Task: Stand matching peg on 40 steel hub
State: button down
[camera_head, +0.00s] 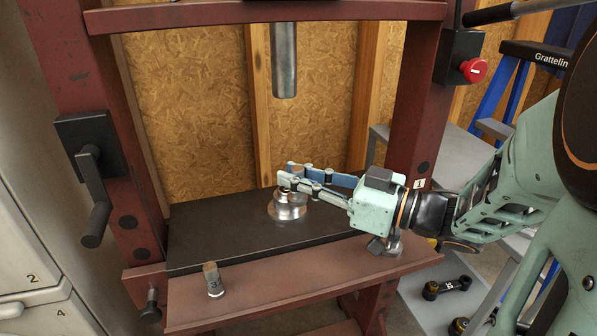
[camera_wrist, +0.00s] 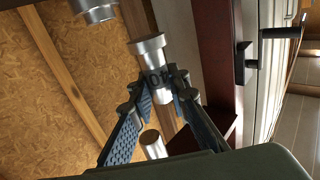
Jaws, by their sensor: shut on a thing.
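The steel hub (camera_head: 288,212), a round stepped metal piece, sits on the black press bed. My gripper (camera_head: 290,181) reaches in from the right, with its fingertips directly above the hub. In the wrist view, my gripper (camera_wrist: 160,95) is shut on a bright steel peg (camera_wrist: 148,48) marked "40", with a wider collar at one end. The fingers mostly hide this peg in the head view, and I cannot tell whether it touches the hub. Another steel cylinder (camera_wrist: 153,145) with a brown end shows between the fingers; I cannot tell which piece it is.
A small steel peg (camera_head: 214,280) with a brownish top stands on the red front beam (camera_head: 270,285). Another metal piece (camera_head: 386,245) is partly hidden beneath my gripper. The press ram (camera_head: 284,60) hangs above the hub. Red posts flank the black bed (camera_head: 215,235), whose left part is clear.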

jog(key=b, duration=0.2)
send_over(286, 189)
jog(key=shift+f, duration=0.35)
jog(key=shift+w+f, duration=0.15)
jog(key=shift+f+b, duration=0.5)
jog(key=shift+f, duration=0.1)
jog(key=shift+f, duration=0.15)
dwell(0.4)
jog(key=c, duration=1.8)
grip_release()
jog(key=shift+o, duration=0.2)
